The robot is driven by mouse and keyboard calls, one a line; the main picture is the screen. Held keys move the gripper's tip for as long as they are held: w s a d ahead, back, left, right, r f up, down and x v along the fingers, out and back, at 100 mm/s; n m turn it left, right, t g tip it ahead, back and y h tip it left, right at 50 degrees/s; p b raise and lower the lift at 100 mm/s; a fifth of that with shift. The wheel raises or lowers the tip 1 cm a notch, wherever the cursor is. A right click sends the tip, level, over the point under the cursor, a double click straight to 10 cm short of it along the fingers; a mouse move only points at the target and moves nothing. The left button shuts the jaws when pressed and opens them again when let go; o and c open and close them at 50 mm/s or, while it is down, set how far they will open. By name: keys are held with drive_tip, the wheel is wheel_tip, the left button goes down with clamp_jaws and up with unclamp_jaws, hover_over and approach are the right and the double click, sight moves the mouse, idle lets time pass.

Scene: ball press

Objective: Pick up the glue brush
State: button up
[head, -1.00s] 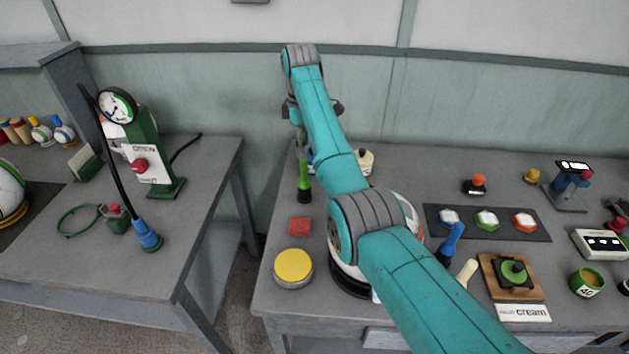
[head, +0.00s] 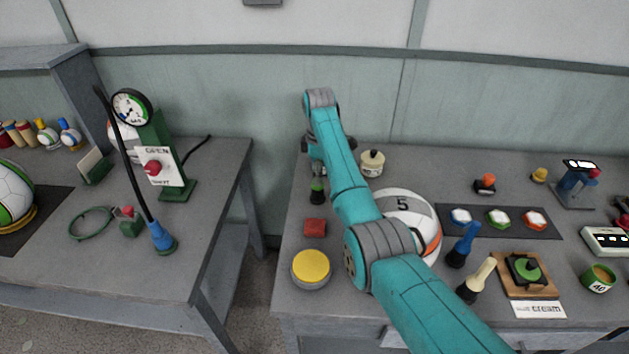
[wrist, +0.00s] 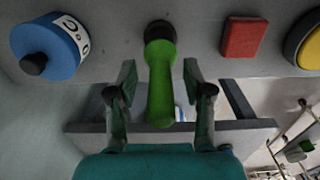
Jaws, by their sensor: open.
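A brush with a green handle and a black end (head: 317,190) stands near the back left of the right-hand table. I cannot tell for sure that it is the glue brush; similar blue (head: 463,245) and cream (head: 476,281) ones stand at the front. In the wrist view the green brush (wrist: 161,88) lies between the two spread fingers of my gripper (wrist: 159,80). My gripper is open, and a gap shows on both sides of the handle. In the head view my gripper (head: 316,150) is above the brush and hides its upper part.
A red block (head: 315,228) and a yellow-topped round button (head: 311,267) are in front of the brush. A blue tin (wrist: 48,50) is beside it in the wrist view. A white ball (head: 405,205) and cream pot (head: 372,163) lie to the right.

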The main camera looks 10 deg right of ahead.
clamp_jaws()
wheel_tip(320, 180, up, 10)
drive_tip(key=shift+r, duration=0.1)
idle(0.6)
